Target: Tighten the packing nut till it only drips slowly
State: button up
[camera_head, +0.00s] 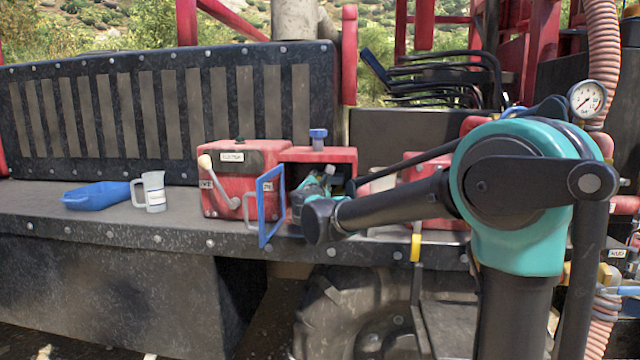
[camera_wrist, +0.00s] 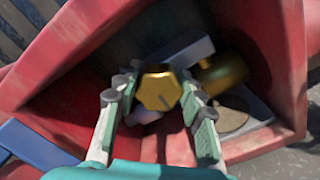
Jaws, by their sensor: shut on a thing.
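The packing nut (camera_wrist: 159,91) is a brass hexagonal piece with a dark line on its face, inside a red open-fronted box (camera_head: 339,157). My gripper (camera_wrist: 158,102) reaches into the box with one green-padded finger on each side of the nut, shut on it. In the head view my gripper (camera_head: 322,182) is partly hidden behind my wrist, and the nut cannot be made out. A brass cylindrical part (camera_wrist: 222,74) sits just right of the nut. I cannot see any drip.
A blue-framed door (camera_head: 271,206) stands open at the box's left front, close to my wrist. A red casing with a lever (camera_head: 231,180), a white jug (camera_head: 154,191) and a blue tray (camera_head: 97,195) stand to the left. A pressure gauge (camera_head: 587,98) is at right.

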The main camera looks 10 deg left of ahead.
jog(key=o, duration=1.2)
jog(key=shift+s, duration=0.15)
jog(key=s, duration=1.1)
jog(key=shift+s+a, duration=0.15)
jog(key=shift+s, duration=0.25)
